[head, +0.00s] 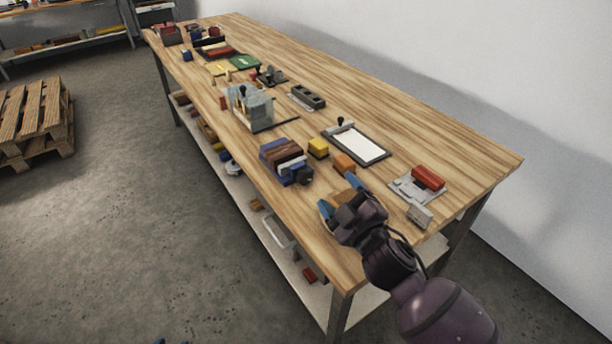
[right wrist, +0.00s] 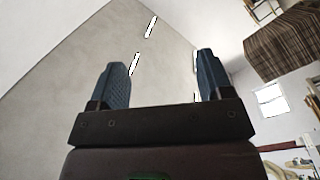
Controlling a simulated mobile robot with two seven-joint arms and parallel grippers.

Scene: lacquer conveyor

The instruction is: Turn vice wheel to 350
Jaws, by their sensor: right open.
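A blue vice (head: 270,163) with a brown block in it stands near the table's front edge in the head view. A small dark round part, probably its wheel (head: 304,176), sits at its near right end; any marks on it are too small to read. My right gripper (head: 339,194) is open and empty, to the right of and nearer than the vice, apart from it. Two small dark-blue tips at the bottom edge of the head view may be my left gripper (head: 172,341).
An orange block (head: 344,163) and a yellow block (head: 318,147) lie just right of the vice. A framed white panel (head: 357,146) lies behind them. A grey plate with a red block (head: 428,178) is at the right. The table's back strip is clear.

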